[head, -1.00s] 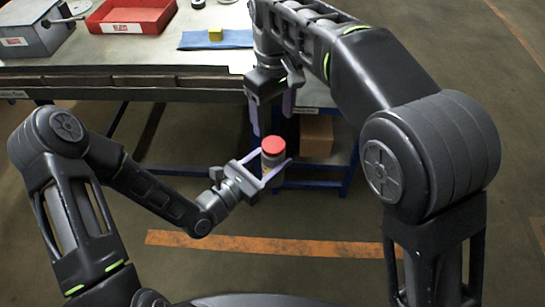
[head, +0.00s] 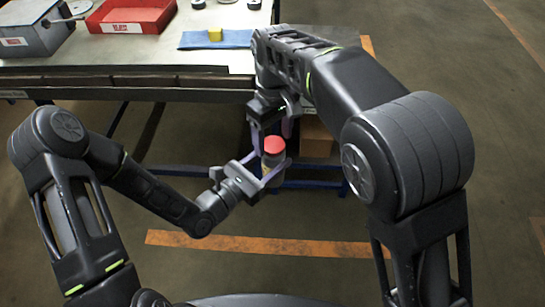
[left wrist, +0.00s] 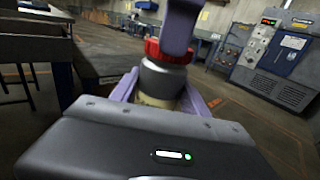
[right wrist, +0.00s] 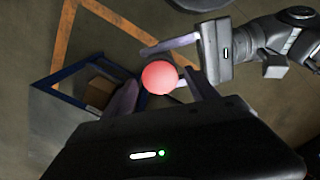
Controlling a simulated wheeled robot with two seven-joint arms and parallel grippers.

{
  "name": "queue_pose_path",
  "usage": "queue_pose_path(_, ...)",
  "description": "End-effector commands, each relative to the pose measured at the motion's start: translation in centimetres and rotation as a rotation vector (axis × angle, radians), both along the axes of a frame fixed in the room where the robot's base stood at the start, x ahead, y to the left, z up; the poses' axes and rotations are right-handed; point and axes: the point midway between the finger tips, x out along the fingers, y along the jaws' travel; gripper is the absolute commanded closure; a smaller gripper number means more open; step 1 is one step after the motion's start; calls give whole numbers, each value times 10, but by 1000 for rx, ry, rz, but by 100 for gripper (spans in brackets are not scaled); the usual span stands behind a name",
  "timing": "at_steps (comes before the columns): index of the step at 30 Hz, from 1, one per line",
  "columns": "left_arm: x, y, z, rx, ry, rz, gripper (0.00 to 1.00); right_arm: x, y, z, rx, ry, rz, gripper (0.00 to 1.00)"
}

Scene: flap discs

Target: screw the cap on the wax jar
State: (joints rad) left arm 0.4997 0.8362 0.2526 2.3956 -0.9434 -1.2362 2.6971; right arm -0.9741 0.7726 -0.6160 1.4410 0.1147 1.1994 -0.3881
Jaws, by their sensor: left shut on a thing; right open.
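The wax jar (head: 273,170) is grey and upright, with the red cap (head: 273,145) on its top. My left gripper (head: 268,164) is shut on the jar's body and holds it in the air in front of the table. In the left wrist view, the jar (left wrist: 162,80) stands between the purple fingers, and a finger of my right gripper partly hides the cap (left wrist: 165,52). My right gripper (head: 271,138) is open, with its fingers on either side of the cap. The right wrist view shows the cap (right wrist: 160,78) from above. Whether the fingers touch it is unclear.
The workbench (head: 130,69) stands behind the jar. On it are a red bin (head: 130,14), a blue cloth (head: 230,40) with a yellow block (head: 215,35), and a grey metal box (head: 35,35). A cardboard box (head: 317,140) sits low under the bench. The floor in front is clear.

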Motion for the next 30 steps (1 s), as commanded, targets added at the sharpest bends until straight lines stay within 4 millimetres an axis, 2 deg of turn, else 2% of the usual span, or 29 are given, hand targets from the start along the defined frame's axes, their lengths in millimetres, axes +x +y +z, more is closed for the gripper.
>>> queue_pose_path(4,0,0,1,-1,-3,-1,100,0,0,-9,-1,-1,0,33)
queue_pose_path(12,0,0,1,-1,-3,0,100,0,0,-10,0,-1,0,33)
queue_pose_path(30,0,0,1,-1,-3,0,100,0,0,-9,0,-1,0,82)
